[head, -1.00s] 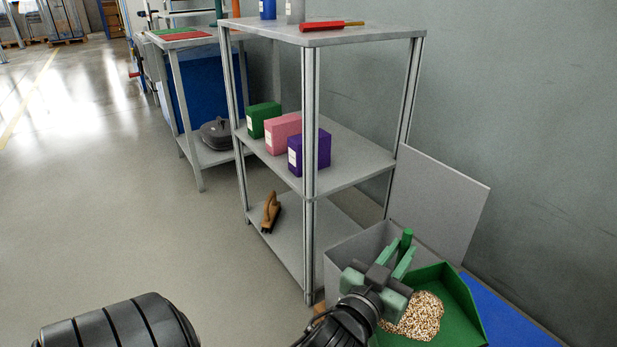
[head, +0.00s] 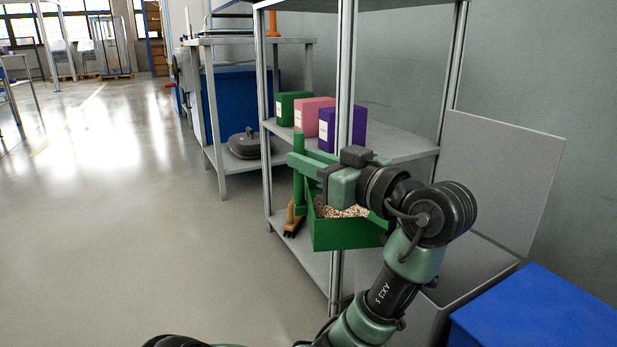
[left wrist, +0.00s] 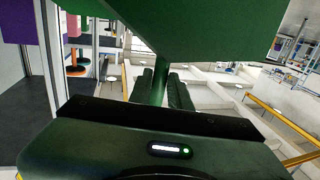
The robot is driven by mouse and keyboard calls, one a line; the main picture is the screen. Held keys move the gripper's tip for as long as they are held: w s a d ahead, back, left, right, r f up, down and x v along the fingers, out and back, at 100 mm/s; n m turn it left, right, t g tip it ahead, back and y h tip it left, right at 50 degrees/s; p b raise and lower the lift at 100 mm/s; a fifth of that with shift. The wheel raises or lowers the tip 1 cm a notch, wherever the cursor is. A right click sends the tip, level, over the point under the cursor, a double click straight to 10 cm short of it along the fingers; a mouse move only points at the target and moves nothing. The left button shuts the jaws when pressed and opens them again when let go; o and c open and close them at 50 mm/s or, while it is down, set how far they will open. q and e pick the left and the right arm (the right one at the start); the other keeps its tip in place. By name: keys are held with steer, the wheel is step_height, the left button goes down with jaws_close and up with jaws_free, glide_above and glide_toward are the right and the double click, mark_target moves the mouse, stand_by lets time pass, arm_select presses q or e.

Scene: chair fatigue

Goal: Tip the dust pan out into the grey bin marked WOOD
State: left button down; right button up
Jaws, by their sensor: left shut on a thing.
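The green dust pan (head: 350,234) holds a heap of pale wood-like bits (head: 342,211). My left gripper (head: 302,165) is shut on its upright green handle and holds the pan in the air in front of the shelf rack, left of the grey bin. The pan looks roughly level. My right gripper is out of view.
A blue bin (head: 540,312) stands right of the grey one. The metal shelf rack (head: 345,100) rises close behind the pan, with green, pink and purple boxes (head: 342,130) on its middle shelf. A brush (head: 293,220) lies on its bottom shelf. Open floor (head: 130,220) lies left.

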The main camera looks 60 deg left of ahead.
arm_select(q)
steer(key=shift+w+d+f+b, duration=0.3)
steer(key=shift+w+d+f, duration=0.15)
steer(key=shift+w, duration=0.3)
steer(key=shift+w+d+f+b, duration=0.35)
steer(key=shift+w+f, duration=0.25)
steer(key=shift+w, duration=0.2)
steer(key=shift+w+d+f+b, duration=0.35)
steer(key=shift+w+f, duration=0.15)
steer(key=shift+w, duration=0.25)
steer(key=shift+w+d+r+p, duration=0.1)
steer(key=shift+w+r+p, duration=0.1)
steer(key=shift+r+p, duration=0.2)
steer(key=w+d+r+m+t+y+p, duration=0.2)
steer(key=w+d+r+m+y+p, duration=0.1)
steer(key=w+m+p, duration=0.2)
steer(key=w+d+r+m+t+y+p, duration=0.2)
steer(key=w+d+r+m+y+p, duration=0.1)
steer(key=w+m, duration=0.5)
steer(key=shift+w+d+t+p, duration=0.4)
steer(key=shift+w+d+p, duration=0.25)
steer(key=shift+w+p, duration=0.4)
